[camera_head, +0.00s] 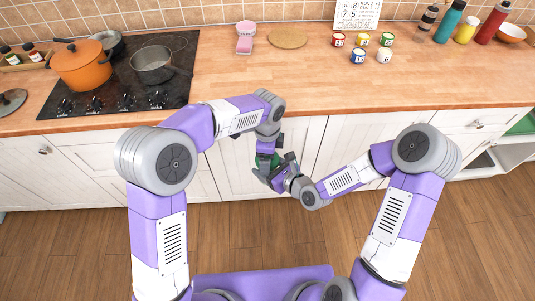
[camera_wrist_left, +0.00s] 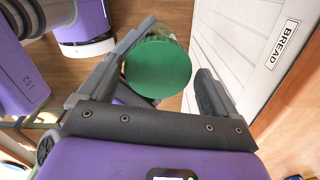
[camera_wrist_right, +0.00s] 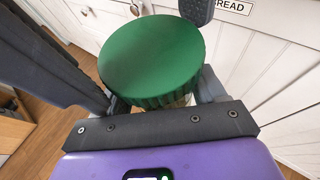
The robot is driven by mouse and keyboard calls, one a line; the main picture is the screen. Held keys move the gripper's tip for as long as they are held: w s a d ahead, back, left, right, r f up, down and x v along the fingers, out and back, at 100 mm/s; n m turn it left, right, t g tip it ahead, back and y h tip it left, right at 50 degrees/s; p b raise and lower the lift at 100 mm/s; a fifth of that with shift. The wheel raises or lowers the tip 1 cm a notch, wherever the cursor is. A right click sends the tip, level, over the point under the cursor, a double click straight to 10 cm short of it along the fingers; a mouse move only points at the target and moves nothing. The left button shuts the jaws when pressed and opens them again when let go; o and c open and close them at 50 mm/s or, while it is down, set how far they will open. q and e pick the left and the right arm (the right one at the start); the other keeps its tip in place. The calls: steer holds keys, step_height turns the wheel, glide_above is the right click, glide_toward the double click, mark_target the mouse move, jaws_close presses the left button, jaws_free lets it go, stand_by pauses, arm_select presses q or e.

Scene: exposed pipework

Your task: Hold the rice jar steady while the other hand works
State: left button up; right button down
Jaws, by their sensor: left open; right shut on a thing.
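The rice jar has a ribbed green lid, seen large in the left wrist view (camera_wrist_left: 158,68) and in the right wrist view (camera_wrist_right: 152,58). Only a sliver of its clear body shows; its contents are hidden. In the head view a little green of the jar (camera_head: 264,160) shows between my grippers, in front of the counter. My right gripper (camera_head: 276,176) is shut on the jar's body below the lid. My left gripper (camera_wrist_left: 177,55) is open, its fingers on either side of the lid, with a clear gap at the right finger.
White cabinet doors, one labelled BREAD (camera_wrist_left: 283,44), stand close beside the jar. The wooden counter (camera_head: 260,80) above holds a hob with an orange pot (camera_head: 80,66) and a grey pan (camera_head: 153,65), several numbered cups (camera_head: 357,55) and bottles. Wooden floor lies below.

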arm_select(q)
step_height(320, 180, up, 4)
steer(key=shift+s+d+r, duration=0.1)
steer(key=shift+r, duration=0.1)
steer(key=shift+c, duration=0.2)
step_height(320, 180, up, 2)
steer(key=m, duration=0.4)
steer(key=r+m, duration=0.1)
steer(key=m, duration=0.1)
steer(key=shift+m, duration=0.3)
steer(key=shift+f, duration=3.8)
steer(key=c, duration=1.1)
steer(key=n, duration=0.6)
steer(key=shift+n, duration=0.3)
